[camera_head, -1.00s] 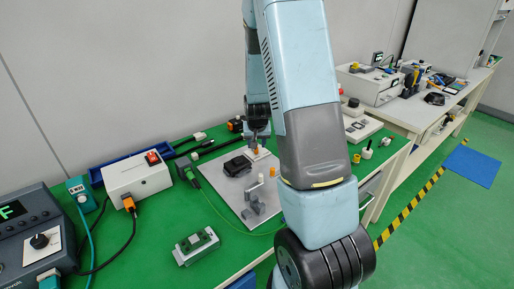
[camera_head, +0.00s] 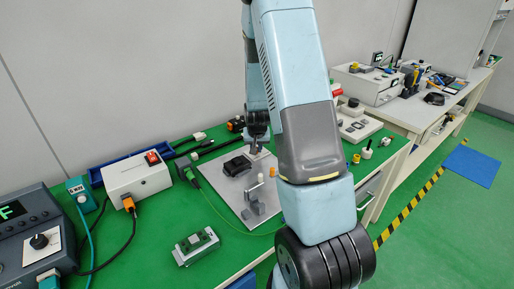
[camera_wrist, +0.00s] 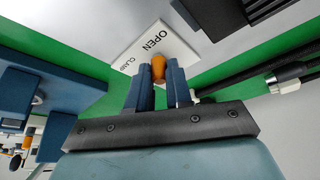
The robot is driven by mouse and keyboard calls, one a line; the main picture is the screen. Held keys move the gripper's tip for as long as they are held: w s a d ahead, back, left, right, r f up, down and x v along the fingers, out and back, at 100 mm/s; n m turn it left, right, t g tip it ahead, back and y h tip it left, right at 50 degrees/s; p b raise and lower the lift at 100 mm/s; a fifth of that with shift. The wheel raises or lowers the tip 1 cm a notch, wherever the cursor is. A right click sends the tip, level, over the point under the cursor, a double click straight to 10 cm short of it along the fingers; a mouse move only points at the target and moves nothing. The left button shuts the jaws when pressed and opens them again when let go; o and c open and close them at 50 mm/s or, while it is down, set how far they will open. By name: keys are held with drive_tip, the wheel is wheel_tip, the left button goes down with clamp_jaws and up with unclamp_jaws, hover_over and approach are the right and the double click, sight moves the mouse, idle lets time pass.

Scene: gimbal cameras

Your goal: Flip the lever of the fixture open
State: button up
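The fixture's lever shows its orange knob (camera_wrist: 158,68) in the wrist view, beside a white label (camera_wrist: 152,46) reading OPEN and CLAMP. My gripper (camera_wrist: 160,75) has its two dark blue fingers on either side of the knob, apparently touching it, with little gap between them. In the head view my gripper (camera_head: 255,147) is low over the far part of the grey fixture plate (camera_head: 222,187). There the knob is hidden by my arm and gripper. A black block (camera_head: 236,165) sits on the plate just left of my gripper.
A grey bracket with a white-topped post (camera_head: 256,205) and a small orange piece (camera_head: 272,171) stand nearer on the plate. A white box with a red switch (camera_head: 138,178) and a green-topped block (camera_head: 196,244) are to the left. Black cables lie behind.

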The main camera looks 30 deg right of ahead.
clamp_jaws()
drive_tip(key=shift+w+a+m, duration=0.1)
drive_tip(key=shift+a+m, duration=0.25)
drive_tip(key=shift+m, duration=0.45)
drive_tip(key=o, duration=0.5)
unclamp_jaws()
drive_tip(key=shift+h, duration=0.3)
drive_tip(key=shift+r, duration=0.1)
drive_tip(key=v, duration=1.3)
drive_tip(key=shift+r, duration=0.25)
drive_tip(key=shift+a+r, duration=0.1)
